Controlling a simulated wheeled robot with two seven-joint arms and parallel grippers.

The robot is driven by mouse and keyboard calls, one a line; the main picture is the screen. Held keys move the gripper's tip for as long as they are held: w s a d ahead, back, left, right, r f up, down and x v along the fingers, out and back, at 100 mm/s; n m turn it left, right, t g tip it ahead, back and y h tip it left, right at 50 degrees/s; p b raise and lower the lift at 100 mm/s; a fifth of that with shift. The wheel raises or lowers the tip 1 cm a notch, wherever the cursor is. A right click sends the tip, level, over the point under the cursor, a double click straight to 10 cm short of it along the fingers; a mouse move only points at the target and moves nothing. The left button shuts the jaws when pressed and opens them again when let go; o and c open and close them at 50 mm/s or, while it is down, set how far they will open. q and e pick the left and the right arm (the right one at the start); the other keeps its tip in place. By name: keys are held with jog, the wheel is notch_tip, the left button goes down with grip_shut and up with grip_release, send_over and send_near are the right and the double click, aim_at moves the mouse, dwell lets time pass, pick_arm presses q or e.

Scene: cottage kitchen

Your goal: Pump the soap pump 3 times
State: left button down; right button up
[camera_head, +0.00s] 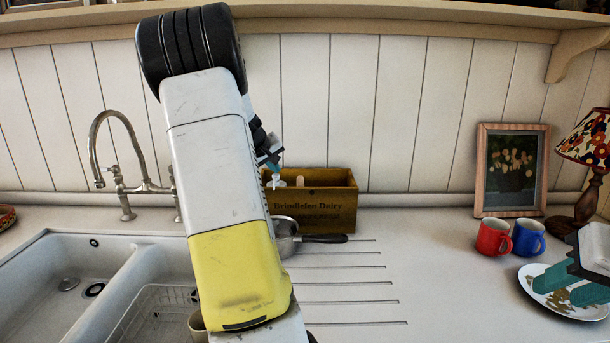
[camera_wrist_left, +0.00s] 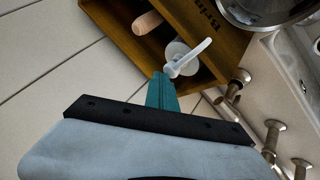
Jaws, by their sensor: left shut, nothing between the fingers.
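The soap pump (camera_head: 276,181) has a white head and stands in a wooden box, partly hidden in the head view by my left arm. In the left wrist view its white nozzle and round collar (camera_wrist_left: 188,58) show just beyond my fingertips. My left gripper (camera_wrist_left: 161,80) is shut with teal fingers and holds nothing. In the head view its fingertips (camera_head: 273,167) are at the pump head, just above it. I cannot tell whether they touch it. My right gripper (camera_head: 572,285) is at the far right over a plate, its two teal fingers apart and empty.
The wooden box (camera_head: 325,212) also holds a wooden-handled item (camera_wrist_left: 147,22). A metal pan (camera_head: 284,234) lies before it. The double sink and tap (camera_head: 128,190) are left. Red (camera_head: 493,238) and blue (camera_head: 528,238) mugs, a plate (camera_head: 540,285), picture frame (camera_head: 511,170) and lamp (camera_head: 588,140) are right.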

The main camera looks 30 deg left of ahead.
aim_at(275, 176)
pick_arm(q)
jog(key=shift+r, duration=0.1)
dwell(0.3)
jog(key=shift+r, duration=3.3)
jog(key=shift+d, duration=0.1)
